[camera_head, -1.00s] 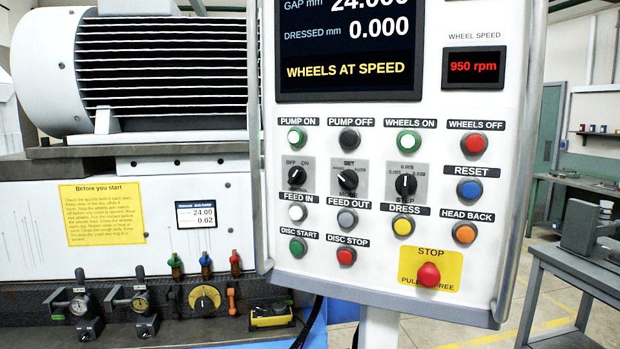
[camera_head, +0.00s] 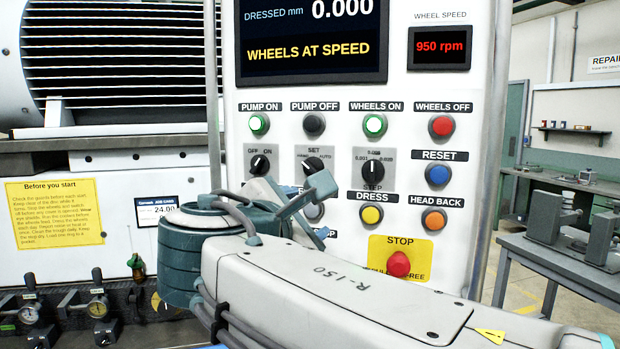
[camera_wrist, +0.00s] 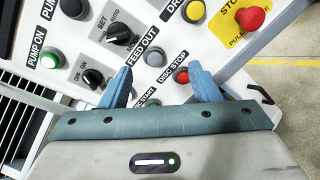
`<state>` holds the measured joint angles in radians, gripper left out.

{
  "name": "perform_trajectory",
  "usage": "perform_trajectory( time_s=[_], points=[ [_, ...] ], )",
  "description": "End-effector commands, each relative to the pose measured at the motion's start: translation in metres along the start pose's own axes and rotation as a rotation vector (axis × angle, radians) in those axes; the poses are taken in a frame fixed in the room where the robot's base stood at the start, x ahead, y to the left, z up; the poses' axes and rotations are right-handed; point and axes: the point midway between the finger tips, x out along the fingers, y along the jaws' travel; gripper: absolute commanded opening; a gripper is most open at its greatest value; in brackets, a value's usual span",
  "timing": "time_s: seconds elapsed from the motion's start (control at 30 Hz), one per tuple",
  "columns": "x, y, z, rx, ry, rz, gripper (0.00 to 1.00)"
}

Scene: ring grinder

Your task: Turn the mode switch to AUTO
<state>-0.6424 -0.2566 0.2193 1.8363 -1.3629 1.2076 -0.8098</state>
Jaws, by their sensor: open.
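The mode switch (camera_head: 313,165) is a black rotary knob on a grey plate in the middle of the white control panel. SET is above it and AUTO at its upper right; its ridge slants to the upper left. It also shows in the wrist view (camera_wrist: 118,34), turned with the panel, at upper left. My gripper (camera_wrist: 160,75) is open and empty, its two blue fingers apart. The fingertips lie below the knob in the wrist view and appear apart from it. In the head view my gripper (camera_head: 323,210) is in front of the panel, hiding the MODE label and the buttons below.
The OFF/ON knob (camera_head: 259,165) is left of the switch and the STEP knob (camera_head: 372,168) right of it. The red STOP button (camera_head: 398,263) is at lower right. FEED OUT (camera_wrist: 155,56) and DISC STOP (camera_wrist: 181,76) buttons lie close to my fingers.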

Motion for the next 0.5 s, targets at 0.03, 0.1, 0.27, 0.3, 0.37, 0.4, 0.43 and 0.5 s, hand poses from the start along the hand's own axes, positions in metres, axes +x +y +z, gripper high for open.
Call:
perform_trajectory(
  time_s=[0.03,0.1,0.27,0.3,0.37,0.4,0.43,0.5],
  points=[
    [-0.008,0.016,0.0,-0.035,-0.016,0.049,0.56],
    [-0.017,0.033,0.003,-0.073,-0.043,0.098,0.56],
    [-0.021,0.049,0.007,-0.109,-0.071,0.142,0.56],
    [-0.018,0.05,0.008,-0.111,-0.072,0.143,0.56],
    [-0.011,0.051,0.009,-0.111,-0.073,0.142,0.56],
    [-0.004,0.052,0.01,-0.111,-0.073,0.141,0.56],
    [0.002,0.053,0.01,-0.111,-0.073,0.141,0.56],
    [0.016,0.056,0.011,-0.111,-0.072,0.14,0.56]
  ],
)
